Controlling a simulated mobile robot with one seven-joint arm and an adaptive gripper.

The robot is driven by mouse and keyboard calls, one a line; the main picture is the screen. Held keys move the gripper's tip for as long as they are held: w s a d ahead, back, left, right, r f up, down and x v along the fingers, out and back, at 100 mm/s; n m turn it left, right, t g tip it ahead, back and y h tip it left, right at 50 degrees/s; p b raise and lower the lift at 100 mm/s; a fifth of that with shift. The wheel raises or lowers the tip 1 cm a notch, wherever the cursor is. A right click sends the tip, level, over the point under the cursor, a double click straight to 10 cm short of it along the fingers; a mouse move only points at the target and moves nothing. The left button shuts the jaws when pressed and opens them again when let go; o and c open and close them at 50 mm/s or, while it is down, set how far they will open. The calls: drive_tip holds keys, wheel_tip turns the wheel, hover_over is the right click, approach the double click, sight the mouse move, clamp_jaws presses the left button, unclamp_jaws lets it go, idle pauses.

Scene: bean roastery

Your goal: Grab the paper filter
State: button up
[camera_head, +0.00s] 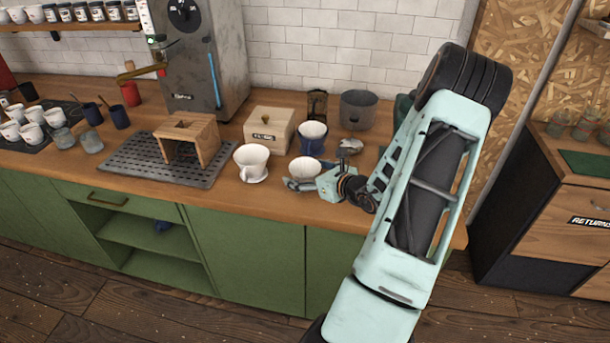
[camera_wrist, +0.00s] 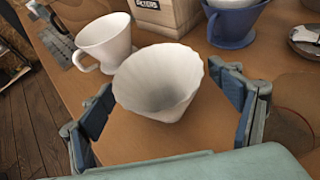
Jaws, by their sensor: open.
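The white fluted paper filter (camera_wrist: 157,87) stands mouth up on the wooden counter in the wrist view. In the head view the paper filter (camera_head: 304,167) sits just beyond my fingertips. My gripper (camera_wrist: 165,112) is open, with one blue-padded finger on the left of the filter and one on the right. Gaps show between the filter and both fingers. In the head view my gripper (camera_head: 304,184) is low over the counter near its front edge. The filter's base is partly hidden in the head view.
A white dripper (camera_head: 251,162) stands left of the filter and a blue dripper (camera_head: 312,137) behind it. A wooden box labelled for filters (camera_head: 269,131) is behind. A wooden stand (camera_head: 188,138) on a dark grate is further left. A grey pot (camera_head: 358,110) is at the back.

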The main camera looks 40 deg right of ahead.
drive_tip(key=shift+w+f, duration=0.1)
drive_tip(key=shift+w, duration=0.1)
drive_tip(key=c, duration=0.8)
